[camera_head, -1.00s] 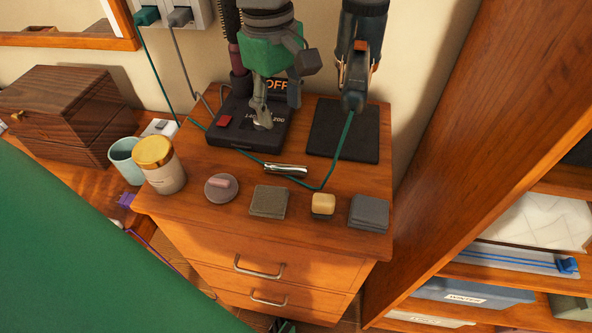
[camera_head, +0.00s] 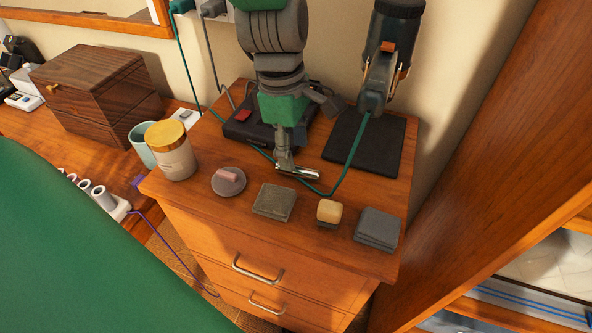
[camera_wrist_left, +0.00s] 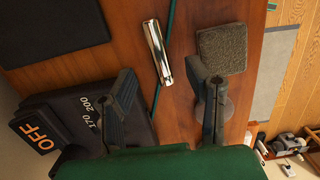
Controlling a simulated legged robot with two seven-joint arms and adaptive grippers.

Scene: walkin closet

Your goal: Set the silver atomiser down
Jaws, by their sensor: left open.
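The silver atomiser (camera_head: 303,174), a small shiny tube, lies on its side on the wooden cabinet top (camera_head: 222,206). My left gripper (camera_head: 284,166) is directly behind its left end in the head view. In the left wrist view, the atomiser (camera_wrist_left: 158,52) lies just beyond the fingertips, across the space between the spread fingers. My left gripper (camera_wrist_left: 163,80) is open and holds nothing. In the head view the gripper hides part of the atomiser's left end. My right gripper is not seen.
A black base with dial marks (camera_wrist_left: 85,120) and a black mat (camera_head: 365,143) lie behind. A green cord (camera_head: 347,168) runs close to the atomiser. A gold-lidded jar (camera_head: 170,150) stands left.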

